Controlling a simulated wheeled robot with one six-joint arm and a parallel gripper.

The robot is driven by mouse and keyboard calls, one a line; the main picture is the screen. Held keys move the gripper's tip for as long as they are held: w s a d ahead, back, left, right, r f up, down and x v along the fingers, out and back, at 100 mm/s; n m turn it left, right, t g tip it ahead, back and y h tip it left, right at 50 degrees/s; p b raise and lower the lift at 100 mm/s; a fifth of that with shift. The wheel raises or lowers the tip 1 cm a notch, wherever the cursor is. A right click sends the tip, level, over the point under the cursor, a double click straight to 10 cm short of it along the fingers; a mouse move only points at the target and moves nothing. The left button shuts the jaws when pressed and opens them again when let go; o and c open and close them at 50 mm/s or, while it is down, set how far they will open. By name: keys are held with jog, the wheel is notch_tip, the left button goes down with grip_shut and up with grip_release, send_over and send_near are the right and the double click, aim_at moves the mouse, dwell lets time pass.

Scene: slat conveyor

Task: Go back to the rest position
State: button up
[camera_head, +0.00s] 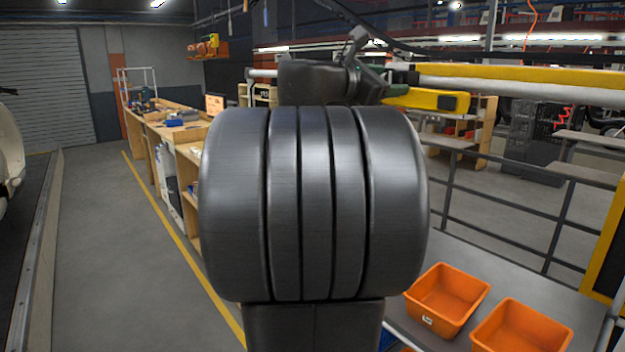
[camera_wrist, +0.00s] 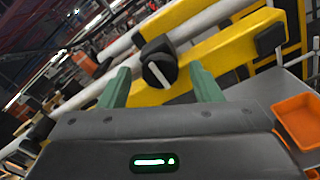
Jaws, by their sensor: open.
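My gripper (camera_wrist: 160,88) shows in the wrist view as two green fingers spread well apart, with nothing between them. Behind the gap is a yellow structure with a black round knob (camera_wrist: 158,68) on it. I cannot tell how far it is from the fingertips. In the head view my own dark arm fills the middle and hides much of what lies behind it. A little of my gripper's green shows at the upper right of the arm, near a yellow bar (camera_head: 430,99).
Two orange bins (camera_head: 447,298) (camera_head: 521,328) stand on a grey surface at the lower right. A dark railing (camera_head: 500,200) runs behind them. A wooden workbench (camera_head: 165,130) stands at the left. The floor (camera_head: 95,240) left of the yellow line is clear.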

jog(key=n+p, duration=0.2)
jog(key=n, duration=0.1)
jog(key=shift+r, duration=0.15)
jog(key=shift+n, duration=0.3)
jog(key=shift+f, duration=0.25)
